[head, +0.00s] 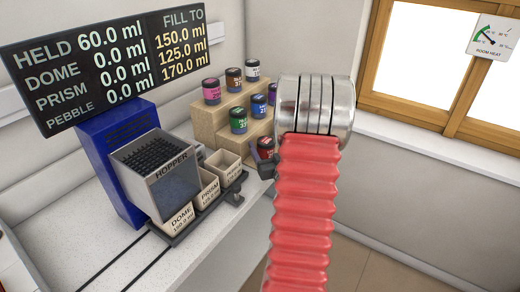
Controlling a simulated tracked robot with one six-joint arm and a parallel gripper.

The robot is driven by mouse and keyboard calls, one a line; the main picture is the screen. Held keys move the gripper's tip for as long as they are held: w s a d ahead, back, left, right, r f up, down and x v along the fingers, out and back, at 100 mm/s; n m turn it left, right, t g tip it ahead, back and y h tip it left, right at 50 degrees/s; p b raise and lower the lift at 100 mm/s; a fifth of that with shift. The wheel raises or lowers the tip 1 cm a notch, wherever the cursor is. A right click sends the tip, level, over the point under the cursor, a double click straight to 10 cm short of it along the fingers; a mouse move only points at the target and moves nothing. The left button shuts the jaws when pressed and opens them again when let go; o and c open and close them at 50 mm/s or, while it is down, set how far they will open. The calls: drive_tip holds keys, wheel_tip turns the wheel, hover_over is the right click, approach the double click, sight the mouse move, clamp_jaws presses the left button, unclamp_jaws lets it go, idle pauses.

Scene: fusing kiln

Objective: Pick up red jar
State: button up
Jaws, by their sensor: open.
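A red-labelled jar (265,147) stands low at the right of the stepped wooden stand, at the left edge of my arm. My arm hides part of it. My arm, with a red ribbed sleeve and a metal end, fills the middle of the view. A small dark part of my gripper (266,169) shows at the arm's left edge, just below the red jar in the picture. My gripper is open. The rest of it is hidden behind my arm, and I cannot tell whether it touches the jar.
The wooden stand (207,122) holds several other jars, including a green one (238,120) and a magenta one (211,91). Left of it are a hopper (160,172) and labelled bins (181,216) on a white counter (85,240). A display board (110,62) hangs above. A window (420,55) is at right.

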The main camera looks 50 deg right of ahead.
drive_tip(key=shift+w+d, duration=0.3)
drive_tip(key=shift+d, duration=0.1)
drive_tip(key=c, duration=1.2)
